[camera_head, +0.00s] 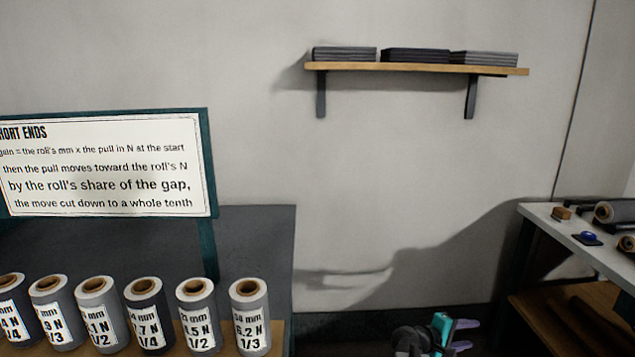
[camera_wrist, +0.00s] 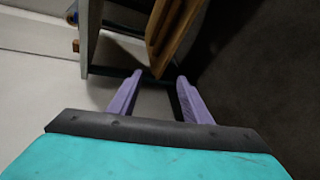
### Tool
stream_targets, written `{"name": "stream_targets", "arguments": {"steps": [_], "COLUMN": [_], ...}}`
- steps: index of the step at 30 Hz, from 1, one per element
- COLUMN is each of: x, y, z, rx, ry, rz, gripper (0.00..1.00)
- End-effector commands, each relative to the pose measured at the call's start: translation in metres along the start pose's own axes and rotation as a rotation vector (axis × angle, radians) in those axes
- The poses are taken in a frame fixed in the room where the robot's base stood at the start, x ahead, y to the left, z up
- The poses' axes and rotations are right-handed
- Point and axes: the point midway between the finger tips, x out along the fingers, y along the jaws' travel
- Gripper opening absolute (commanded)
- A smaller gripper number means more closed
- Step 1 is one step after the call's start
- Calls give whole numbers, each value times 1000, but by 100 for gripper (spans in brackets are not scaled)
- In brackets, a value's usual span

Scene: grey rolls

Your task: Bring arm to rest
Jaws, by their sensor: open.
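My gripper (camera_head: 462,335) shows at the bottom edge of the head view, right of the row of rolls, with part of my arm beside it. In the wrist view my gripper (camera_wrist: 158,97) has its two purple fingers spread apart with nothing between them. Past the fingertips are the floor and the lower part of a table with a wooden shelf (camera_wrist: 172,35). My gripper touches nothing that I can see. Most of my arm is out of view below.
Several grey labelled rolls (camera_head: 250,317) stand in a row at lower left, before a sign (camera_head: 110,165). A white-topped table (camera_head: 575,235) with rolls stands at right. A wall shelf (camera_head: 420,68) holds dark stacks.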

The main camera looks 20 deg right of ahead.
Motion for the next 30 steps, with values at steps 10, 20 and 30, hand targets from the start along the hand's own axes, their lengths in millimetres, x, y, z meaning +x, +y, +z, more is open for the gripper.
{"name": "stream_targets", "arguments": {"steps": [10, 20, 30], "x": [-83, -167, -262], "y": [-102, -207, -307], "z": [-28, -8, 59], "rx": [-68, -130, -184], "ry": [69, 60, -47], "rz": [-237, -492, -791], "gripper": [44, 44, 44]}}
